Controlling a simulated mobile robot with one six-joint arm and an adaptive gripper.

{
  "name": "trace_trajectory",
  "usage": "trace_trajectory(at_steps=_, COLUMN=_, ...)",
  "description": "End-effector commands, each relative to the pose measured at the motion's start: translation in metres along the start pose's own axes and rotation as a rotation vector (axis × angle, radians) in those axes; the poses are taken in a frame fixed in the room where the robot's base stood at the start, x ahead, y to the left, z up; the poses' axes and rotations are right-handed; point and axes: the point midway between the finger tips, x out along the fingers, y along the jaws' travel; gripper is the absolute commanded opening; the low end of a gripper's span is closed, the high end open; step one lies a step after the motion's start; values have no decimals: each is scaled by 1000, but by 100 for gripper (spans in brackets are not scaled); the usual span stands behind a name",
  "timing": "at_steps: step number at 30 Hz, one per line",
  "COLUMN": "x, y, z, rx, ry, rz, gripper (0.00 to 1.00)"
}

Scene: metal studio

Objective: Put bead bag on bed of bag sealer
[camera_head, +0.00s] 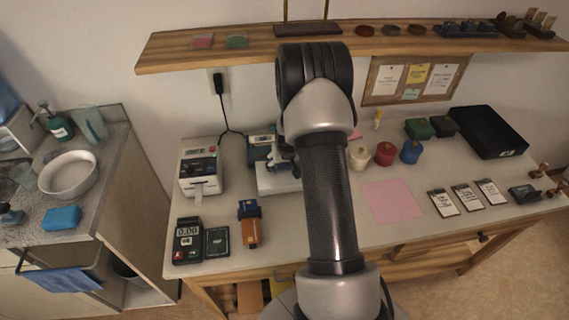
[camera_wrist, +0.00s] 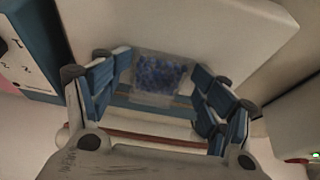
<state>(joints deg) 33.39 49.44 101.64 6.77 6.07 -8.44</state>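The bead bag (camera_wrist: 160,72), a small clear bag of blue beads, shows in the wrist view between and just beyond my fingertips. It appears to lie on the pale bed (camera_wrist: 205,28) of the bag sealer; any small gap under it cannot be told. My gripper (camera_wrist: 160,88) is open, its blue-padded fingers wide apart on either side of the bag, with space at both sides. In the head view the blue-and-white bag sealer (camera_head: 261,147) stands at the back of the bench, partly behind my arm. The bag and fingertips are hidden there.
A white printer (camera_head: 200,165) stands left of the sealer. A scale (camera_head: 187,240), a dark box (camera_head: 217,241) and an orange-and-blue item (camera_head: 249,225) lie in front. Red (camera_head: 385,153) and blue (camera_head: 411,151) jars stand right of my arm. A pink sheet (camera_head: 392,201) lies on the bench.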

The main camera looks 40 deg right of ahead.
Motion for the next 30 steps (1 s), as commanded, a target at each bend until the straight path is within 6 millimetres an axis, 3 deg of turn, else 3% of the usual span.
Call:
trace_trajectory(at_steps=1, x=3, y=0, z=9, rx=0, ry=-20, rz=-1, gripper=71)
trace_trajectory(at_steps=14, x=-8, y=0, z=3, rx=0, ry=-16, rz=-1, gripper=71)
trace_trajectory(at_steps=30, x=-116, y=0, z=-4, rx=0, ry=-6, rz=-1, gripper=71)
